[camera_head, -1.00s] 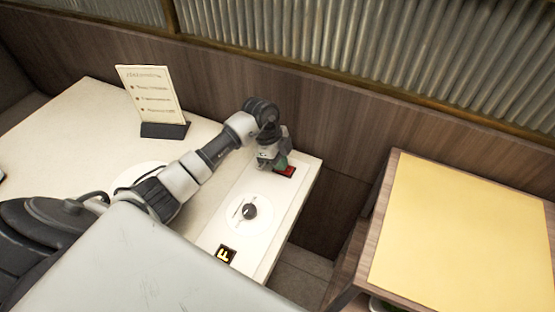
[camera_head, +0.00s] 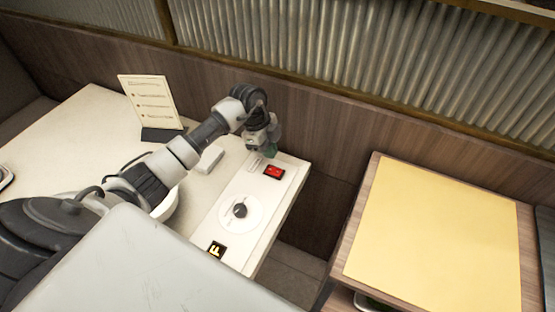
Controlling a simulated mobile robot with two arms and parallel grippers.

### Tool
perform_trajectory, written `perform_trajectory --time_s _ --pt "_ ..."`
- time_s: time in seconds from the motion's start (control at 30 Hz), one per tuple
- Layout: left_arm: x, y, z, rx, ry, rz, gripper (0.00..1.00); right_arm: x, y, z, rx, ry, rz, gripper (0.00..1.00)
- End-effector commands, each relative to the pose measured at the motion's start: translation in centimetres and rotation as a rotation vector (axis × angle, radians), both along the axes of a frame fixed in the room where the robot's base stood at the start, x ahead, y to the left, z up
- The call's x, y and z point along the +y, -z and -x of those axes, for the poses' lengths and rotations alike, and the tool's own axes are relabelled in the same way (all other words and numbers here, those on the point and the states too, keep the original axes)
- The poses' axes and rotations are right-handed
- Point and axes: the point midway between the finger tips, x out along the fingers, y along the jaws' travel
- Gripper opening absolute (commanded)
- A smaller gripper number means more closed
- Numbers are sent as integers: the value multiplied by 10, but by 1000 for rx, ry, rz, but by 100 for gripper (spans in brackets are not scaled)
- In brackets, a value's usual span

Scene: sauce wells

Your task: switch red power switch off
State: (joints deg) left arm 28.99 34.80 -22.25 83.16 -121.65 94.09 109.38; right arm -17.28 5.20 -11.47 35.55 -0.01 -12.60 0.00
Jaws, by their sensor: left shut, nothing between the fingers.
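The red power switch (camera_head: 274,172) sits near the far end of a white panel (camera_head: 251,186) on the white table. It is uncovered, but its on or off position is too small to tell. My left gripper (camera_head: 270,150) points down just behind and slightly left of the switch, apart from it in the picture. It is shut and empty, with its greenish fingertips partly visible. My right gripper is not in view.
A menu stand (camera_head: 152,107) stands at the back left. A yellow-topped wooden table (camera_head: 435,235) is at right, across a gap.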

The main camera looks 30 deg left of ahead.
Motion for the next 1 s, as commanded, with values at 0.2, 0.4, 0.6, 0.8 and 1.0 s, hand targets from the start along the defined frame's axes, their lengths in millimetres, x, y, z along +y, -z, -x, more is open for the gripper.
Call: perform_trajectory --time_s 0.2,0.4,0.6,0.8,1.0 --pt "21 -36 1 -2 -3 -3 0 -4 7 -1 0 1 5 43" --pt "33 -60 2 1 -2 -2 0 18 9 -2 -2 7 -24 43" --pt "36 -67 3 3 -1 -2 0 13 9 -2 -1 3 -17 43" --pt "36 -68 3 3 -1 -1 0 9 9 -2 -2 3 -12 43" --pt "36 -67 3 3 -1 -1 0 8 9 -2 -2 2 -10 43"
